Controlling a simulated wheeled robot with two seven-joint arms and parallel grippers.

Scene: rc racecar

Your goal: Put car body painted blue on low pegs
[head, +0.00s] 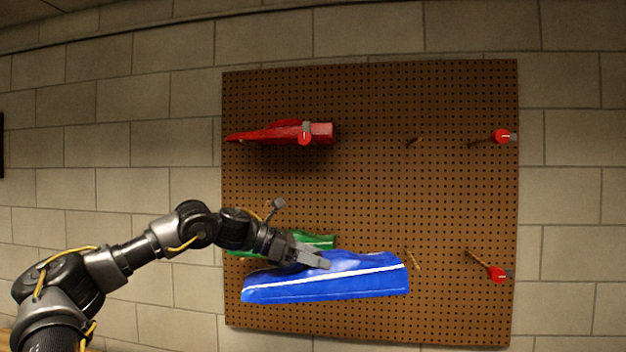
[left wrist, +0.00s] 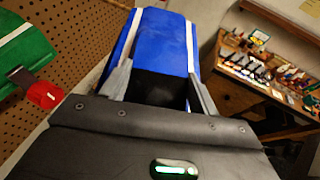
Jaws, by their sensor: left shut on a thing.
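The blue car body (head: 330,280) with a white stripe is in front of the lower left part of the pegboard in the head view. My left gripper (head: 318,260) is shut on its upper edge and holds it nearly level. In the left wrist view the blue body (left wrist: 160,42) sits between the two fingers (left wrist: 160,88). Low pegs (head: 414,260) and (head: 478,260) stick out of the lower right of the board, the right one with a red tip (head: 498,275). My right gripper is not in view.
A brown pegboard (head: 370,200) hangs on a block wall. A red car body (head: 285,132) hangs at its upper left. A green body (head: 318,242) hangs behind the blue one. Upper right pegs (head: 480,142) are empty. A cluttered workbench (left wrist: 265,75) shows in the left wrist view.

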